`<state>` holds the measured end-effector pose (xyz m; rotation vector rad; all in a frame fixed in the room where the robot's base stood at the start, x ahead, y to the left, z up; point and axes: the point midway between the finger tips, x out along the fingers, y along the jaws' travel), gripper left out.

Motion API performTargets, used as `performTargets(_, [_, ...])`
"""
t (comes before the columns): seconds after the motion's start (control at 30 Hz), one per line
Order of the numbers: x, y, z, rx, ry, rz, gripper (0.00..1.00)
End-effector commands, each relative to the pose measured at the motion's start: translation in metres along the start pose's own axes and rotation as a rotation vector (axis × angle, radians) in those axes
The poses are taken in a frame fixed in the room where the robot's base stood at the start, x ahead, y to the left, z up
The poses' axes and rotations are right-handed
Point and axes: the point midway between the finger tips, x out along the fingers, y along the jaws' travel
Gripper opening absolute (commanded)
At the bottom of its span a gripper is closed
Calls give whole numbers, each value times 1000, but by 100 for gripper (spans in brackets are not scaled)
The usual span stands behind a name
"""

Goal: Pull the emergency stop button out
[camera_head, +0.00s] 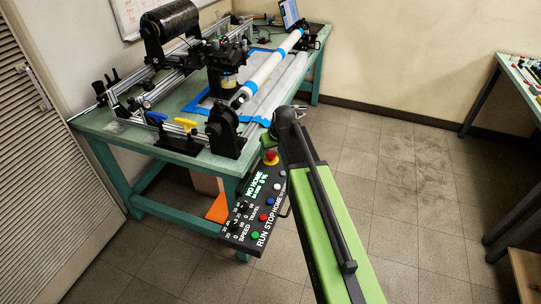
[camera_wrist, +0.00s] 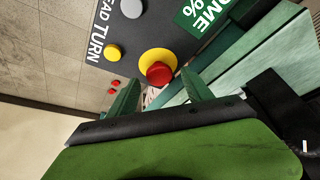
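The emergency stop button is a red mushroom head (camera_head: 270,157) on a yellow base, at the far end of the black control panel (camera_head: 238,229) in the head view. In the wrist view the red button (camera_wrist: 160,73) sits on its round yellow base (camera_wrist: 150,57), just beyond my fingertips. My gripper (camera_wrist: 160,80) is open, with its two green fingers apart and the button showing between their tips. I see no clear contact, and the exact gap is hard to judge. In the head view my gripper is mostly hidden by my arm.
The panel hangs at the front corner of a green workbench (camera_head: 122,138) bearing a winding rig. Other buttons, including a green one (camera_head: 255,235) and a grey one (camera_wrist: 131,8), are on the panel. A bench leg stands behind it.

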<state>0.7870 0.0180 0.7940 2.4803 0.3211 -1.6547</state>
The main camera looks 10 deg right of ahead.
Motion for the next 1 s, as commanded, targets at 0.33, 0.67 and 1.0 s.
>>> performTargets(0.33, [-14, 0, -1, 0, -1, 0, 59])
performTargets(0.67, [-54, 0, -1, 0, -1, 0, 59])
performTargets(1.0, [-60, 0, 0, 0, -1, 0, 59])
